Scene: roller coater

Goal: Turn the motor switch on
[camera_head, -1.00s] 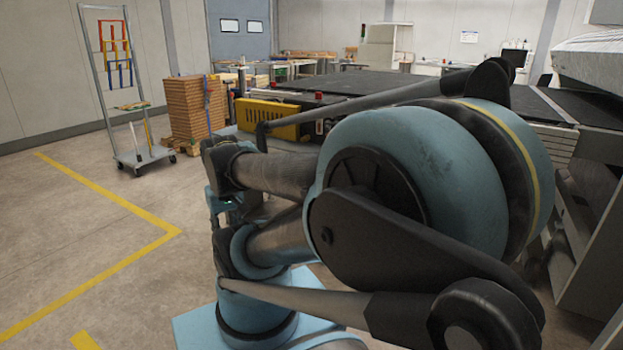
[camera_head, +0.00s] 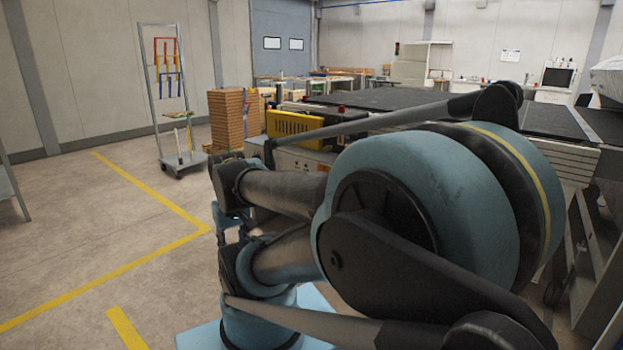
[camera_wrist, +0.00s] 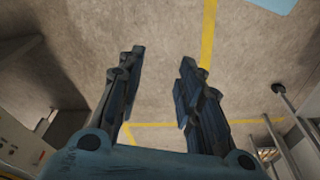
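I cannot make out the motor switch in either view. A pale control panel (camera_head: 302,159) sits below the yellow cover (camera_head: 294,124) on the roller coater's near end, partly hidden behind my arm; its details are too small to read. In the wrist view, part of a pale machine face (camera_wrist: 18,138) with small dark marks shows at the lower left, to the left of my gripper. My gripper (camera_wrist: 160,72) is open, with its two dark fingers apart and only bare floor seen between them. It touches nothing that I can see.
A long dark conveyor bed (camera_head: 385,97) runs behind my arm. A stack of brown boards (camera_head: 234,118) and a wheeled rack (camera_head: 176,130) stand at the left. A grey shelf edge (camera_head: 10,185) shows at far left. The floor with yellow lines (camera_head: 165,205) is open there.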

